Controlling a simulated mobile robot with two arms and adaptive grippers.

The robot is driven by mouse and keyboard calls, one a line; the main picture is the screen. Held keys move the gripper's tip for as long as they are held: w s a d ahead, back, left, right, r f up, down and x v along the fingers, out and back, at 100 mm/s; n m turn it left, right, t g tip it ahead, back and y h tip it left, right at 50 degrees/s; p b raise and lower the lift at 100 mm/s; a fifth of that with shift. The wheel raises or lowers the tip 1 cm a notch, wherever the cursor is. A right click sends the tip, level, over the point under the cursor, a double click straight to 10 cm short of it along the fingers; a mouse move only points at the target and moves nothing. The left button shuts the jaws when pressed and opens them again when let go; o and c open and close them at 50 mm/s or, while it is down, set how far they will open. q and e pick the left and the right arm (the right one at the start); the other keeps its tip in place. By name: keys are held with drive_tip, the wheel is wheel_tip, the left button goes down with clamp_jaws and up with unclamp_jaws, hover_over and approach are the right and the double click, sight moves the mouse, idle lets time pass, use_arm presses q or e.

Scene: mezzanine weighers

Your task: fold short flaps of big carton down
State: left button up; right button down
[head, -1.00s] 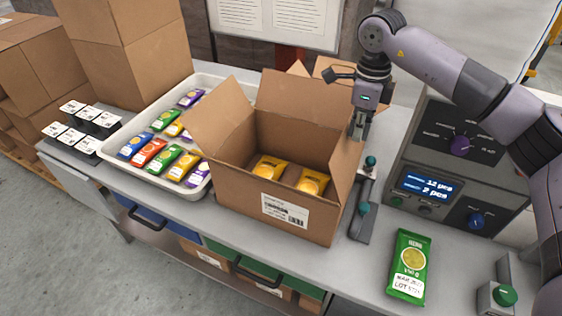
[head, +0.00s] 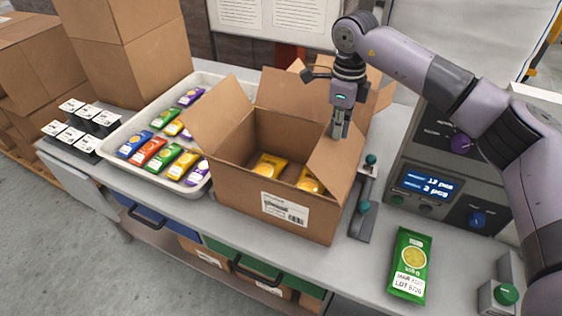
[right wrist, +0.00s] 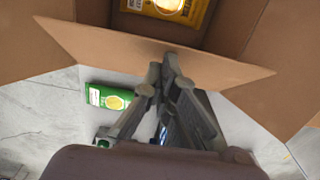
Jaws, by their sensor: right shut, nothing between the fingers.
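The big carton (head: 240,197) stands open on the bench with yellow packets (head: 268,166) inside. Its right short flap (head: 336,160) leans inward over the opening, partly covering a packet. Its left short flap (head: 216,113) stands up and leans outward. The far long flap (head: 300,100) is raised. My right gripper (head: 338,136) is shut and empty, its fingertips at the right flap's upper edge. In the right wrist view the fingertips (right wrist: 170,62) meet or nearly meet the flap (right wrist: 140,52); exact contact is hard to tell. My left gripper is not in view.
A white tray (head: 112,170) of colourful packets lies left of the carton. A grey tool with green knobs (head: 362,212) lies close to its right. A green packet (head: 410,265) and a weigher (head: 432,190) are further right. Tall cartons (head: 125,50) stand behind left.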

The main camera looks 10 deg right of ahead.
sight(325, 132)
drive_tip(key=shift+w+a+f+b, duration=0.15)
drive_tip(key=shift+a+f+b, duration=0.15)
drive_tip(key=shift+f, duration=0.1)
drive_tip(key=shift+w+a+f+b, duration=0.25)
drive_tip(key=shift+w+a+f, duration=0.1)
drive_tip(key=shift+a+f, duration=0.2)
drive_tip(key=shift+w+a+f+b, duration=0.2)
drive_tip(key=shift+w+a+f, duration=0.1)
drive_tip(key=shift+a+f, duration=0.2)
drive_tip(key=shift+d, duration=0.1)
drive_tip(key=f, duration=0.1)
drive_tip(key=a+f+b, duration=0.1)
drive_tip(key=f+b, duration=0.1)
drive_tip(key=shift+w+a, duration=0.15)
drive_tip(key=shift+w, duration=0.25)
